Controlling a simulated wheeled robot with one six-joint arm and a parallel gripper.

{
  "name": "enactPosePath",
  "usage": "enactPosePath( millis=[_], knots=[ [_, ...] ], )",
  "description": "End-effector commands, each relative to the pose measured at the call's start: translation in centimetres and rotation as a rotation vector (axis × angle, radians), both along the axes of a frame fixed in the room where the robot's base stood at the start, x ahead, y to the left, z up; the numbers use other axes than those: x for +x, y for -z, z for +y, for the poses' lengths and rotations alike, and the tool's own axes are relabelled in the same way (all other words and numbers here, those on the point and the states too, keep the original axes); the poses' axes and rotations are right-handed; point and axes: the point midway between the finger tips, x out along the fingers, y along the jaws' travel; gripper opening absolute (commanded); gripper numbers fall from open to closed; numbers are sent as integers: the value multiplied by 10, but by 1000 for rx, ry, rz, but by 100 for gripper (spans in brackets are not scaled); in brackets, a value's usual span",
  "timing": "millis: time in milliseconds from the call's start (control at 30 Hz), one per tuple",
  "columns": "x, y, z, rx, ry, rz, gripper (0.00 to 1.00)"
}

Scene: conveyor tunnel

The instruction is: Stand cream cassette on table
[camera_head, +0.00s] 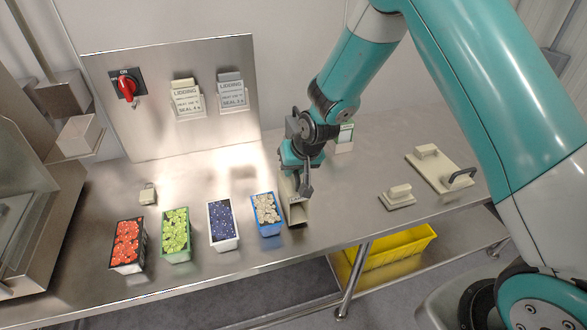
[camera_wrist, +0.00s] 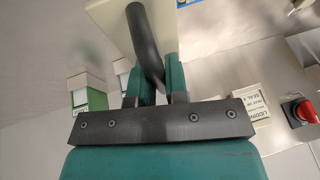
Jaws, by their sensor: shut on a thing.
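The cream cassette (camera_head: 298,212) is a boxy cream piece under my gripper, close to the table's front edge and right beside a blue tub. It looks roughly upright; whether its base touches the steel table (camera_head: 345,200) I cannot tell. My gripper (camera_head: 303,178) points down and is shut on the cassette's dark handle. In the wrist view, the curved black handle (camera_wrist: 146,45) runs between the fingers (camera_wrist: 160,80), with the cream face (camera_wrist: 108,18) behind it. The gripper hides the cassette's upper part in the head view.
Tubs of red (camera_head: 127,245), green (camera_head: 175,236), dark blue (camera_head: 223,226) and beige (camera_head: 267,214) pieces line the table's front left. A cream plate with a black handle (camera_head: 430,172) and a small cream block (camera_head: 397,197) lie at right. A yellow crate (camera_head: 390,247) sits below.

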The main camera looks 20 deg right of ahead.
Motion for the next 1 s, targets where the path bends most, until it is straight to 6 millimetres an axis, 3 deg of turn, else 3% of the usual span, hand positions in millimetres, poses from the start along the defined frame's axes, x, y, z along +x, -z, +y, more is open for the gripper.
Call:
enactPosePath(
  millis=[100, 467, 500, 600, 1000],
  knots=[
    [0, 10, 0, 1, 0, -2, 0],
    [1, 15, 0, 1, 0, -3, 0],
    [0, 15, 0, 0, 0, -2, 17],
    [0, 14, 0, 0, 0, -2, 40],
    [-1, 5, -1, 1, 0, -4, 40]
  ],
)
